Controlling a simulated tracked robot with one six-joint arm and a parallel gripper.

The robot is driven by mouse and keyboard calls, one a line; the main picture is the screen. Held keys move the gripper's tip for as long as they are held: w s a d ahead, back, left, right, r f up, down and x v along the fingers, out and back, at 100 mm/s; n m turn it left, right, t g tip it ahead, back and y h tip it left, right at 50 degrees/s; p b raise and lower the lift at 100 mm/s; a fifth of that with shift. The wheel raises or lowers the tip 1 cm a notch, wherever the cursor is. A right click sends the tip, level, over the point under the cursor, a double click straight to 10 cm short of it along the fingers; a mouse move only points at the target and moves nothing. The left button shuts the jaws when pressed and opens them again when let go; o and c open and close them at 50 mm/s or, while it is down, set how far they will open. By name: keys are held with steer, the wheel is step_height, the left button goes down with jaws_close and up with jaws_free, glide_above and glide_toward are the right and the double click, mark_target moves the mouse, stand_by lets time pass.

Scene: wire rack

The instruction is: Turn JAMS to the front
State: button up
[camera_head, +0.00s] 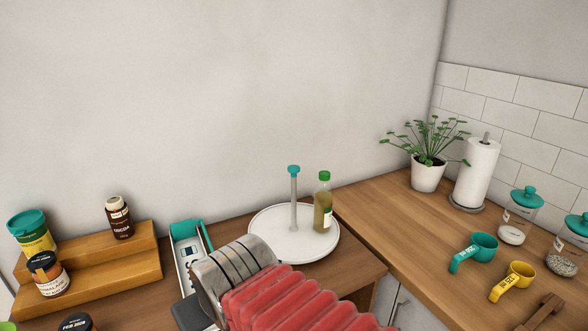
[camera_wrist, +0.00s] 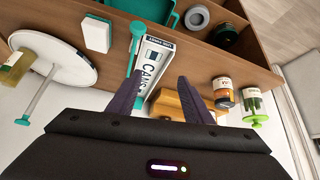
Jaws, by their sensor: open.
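A white sign block (camera_wrist: 152,68) with a teal frame and bar reads "CANS" in the wrist view. It also shows in the head view (camera_head: 190,254), partly hidden behind my arm. I cannot find the word JAMS on any face in view. My gripper (camera_wrist: 158,88) is open, with its two dark fingers apart and the sign between or just beyond them. I cannot tell whether either finger touches it. The fingertips do not show clearly in the head view.
A white turntable (camera_head: 262,246) with a post and an oil bottle (camera_head: 323,204) stands right of the sign. A wooden step shelf (camera_head: 135,262) with jars stands left. In the wrist view a white box (camera_wrist: 97,35) and a teal container (camera_wrist: 122,6) lie beyond the sign.

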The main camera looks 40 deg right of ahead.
steer(key=w+d+r+m+t+h, duration=0.1)
steer(key=w+d+m+t+h, duration=0.1)
steer(key=w+d, duration=0.55)
steer(key=m+t+h, duration=0.3)
steer(key=t+h, duration=0.3)
steer(key=t, duration=0.1)
glide_toward(296, 170)
steer(key=v, duration=0.2)
steer(key=x, duration=1.3)
steer(key=shift+w+d, duration=0.1)
steer(key=shift+w, duration=0.3)
steer(key=shift+c, duration=0.7)
jaws_close()
